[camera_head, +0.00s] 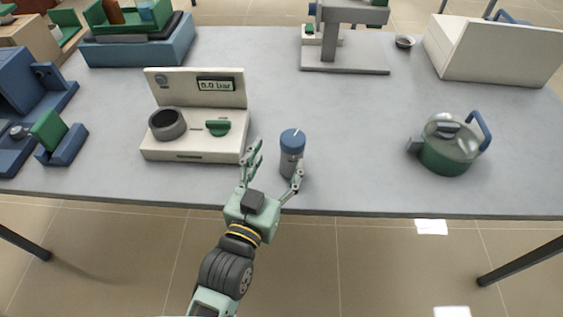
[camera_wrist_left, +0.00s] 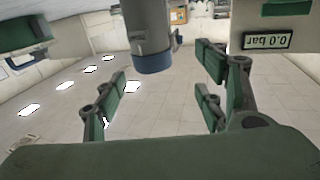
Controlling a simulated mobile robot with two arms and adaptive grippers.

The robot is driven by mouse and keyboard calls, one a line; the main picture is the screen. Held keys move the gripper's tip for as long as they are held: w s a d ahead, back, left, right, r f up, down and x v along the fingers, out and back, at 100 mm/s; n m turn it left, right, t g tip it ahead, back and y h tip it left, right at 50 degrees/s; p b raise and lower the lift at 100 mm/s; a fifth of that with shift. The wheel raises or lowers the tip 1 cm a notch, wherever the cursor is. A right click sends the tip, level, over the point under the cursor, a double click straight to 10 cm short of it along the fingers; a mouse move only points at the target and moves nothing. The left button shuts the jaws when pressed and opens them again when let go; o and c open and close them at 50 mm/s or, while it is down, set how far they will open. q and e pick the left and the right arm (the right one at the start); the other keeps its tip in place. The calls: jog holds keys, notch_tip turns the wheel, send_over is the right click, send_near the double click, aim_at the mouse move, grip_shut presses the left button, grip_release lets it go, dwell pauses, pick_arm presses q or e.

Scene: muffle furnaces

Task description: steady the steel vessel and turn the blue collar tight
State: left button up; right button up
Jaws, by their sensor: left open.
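The steel vessel (camera_head: 290,163) is a small upright grey cylinder near the table's front edge. The blue collar (camera_head: 292,139) sits on its top, with a light line marked on it. My left gripper (camera_head: 275,166) is open, with one finger left of the vessel and the other at its lower right. In the left wrist view the vessel (camera_wrist_left: 150,25) and its blue collar (camera_wrist_left: 153,62) appear upside down, ahead of the open fingers (camera_wrist_left: 160,90). I cannot tell whether any finger touches the vessel. My right gripper is not in view.
A cream pressure station (camera_head: 195,148) with a "0.0 bar" display (camera_head: 215,84) stands just left of the vessel. A green lidded pot (camera_head: 448,150) stands to the right. The grey table (camera_head: 350,130) is clear between vessel and pot.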

aim_at(288, 169)
pick_arm(q)
jog(key=shift+s+d+r, duration=0.15)
jog(key=shift+d, duration=0.4)
notch_tip(288, 169, down, 7)
jog(key=shift+f, duration=0.1)
jog(key=x, duration=0.5)
jog(key=shift+f, duration=0.3)
jog(key=shift+x, duration=1.25)
